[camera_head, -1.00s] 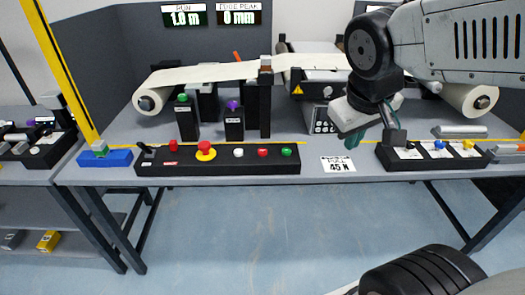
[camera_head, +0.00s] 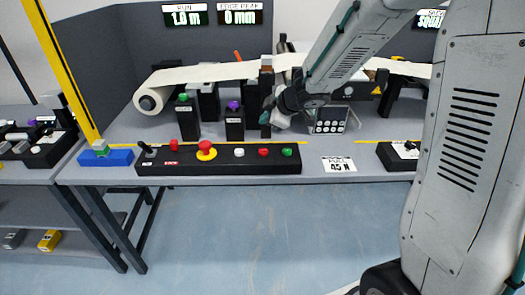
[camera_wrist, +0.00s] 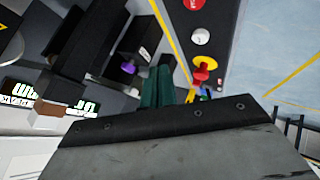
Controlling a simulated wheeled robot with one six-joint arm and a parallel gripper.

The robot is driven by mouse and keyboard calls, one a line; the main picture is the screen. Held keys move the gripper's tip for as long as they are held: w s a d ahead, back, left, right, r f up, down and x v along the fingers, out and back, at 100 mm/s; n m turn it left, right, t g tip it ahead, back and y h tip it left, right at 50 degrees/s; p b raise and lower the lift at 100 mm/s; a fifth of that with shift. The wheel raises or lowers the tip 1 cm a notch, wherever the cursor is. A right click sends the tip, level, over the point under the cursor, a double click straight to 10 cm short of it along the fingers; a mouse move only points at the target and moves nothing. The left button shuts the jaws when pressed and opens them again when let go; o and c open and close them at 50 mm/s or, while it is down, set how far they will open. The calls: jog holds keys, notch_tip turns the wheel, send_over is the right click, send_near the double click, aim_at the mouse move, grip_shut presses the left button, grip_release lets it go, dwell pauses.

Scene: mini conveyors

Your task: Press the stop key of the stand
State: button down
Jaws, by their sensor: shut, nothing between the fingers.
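My gripper (camera_head: 267,116) is beside the black upright post, with its teal fingers closed and empty. In the wrist view the shut fingers (camera_wrist: 157,86) show near the purple key. A grey box with several round white keys (camera_head: 328,127) stands right of my gripper. A black post with a purple key (camera_head: 233,105) stands left of my gripper, and a black post with a green key (camera_head: 183,98) stands further left. The purple key also shows in the wrist view (camera_wrist: 128,67). The labels are too small to read, so I cannot tell which is the stop key.
A black control panel (camera_head: 220,168) lies along the table's front edge with a red mushroom button on yellow (camera_head: 206,148), several other buttons and a joystick. A white web (camera_head: 200,74) runs above the table over rollers. A blue block (camera_head: 105,158) lies left of the panel.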

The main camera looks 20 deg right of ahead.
aim_at(266, 152)
jog(key=shift+f, duration=4.4)
jog(key=shift+f, duration=0.15)
jog(key=shift+f, duration=0.25)
jog(key=shift+f, duration=0.45)
jog(key=shift+r, duration=0.85)
jog(key=shift+r, duration=0.15)
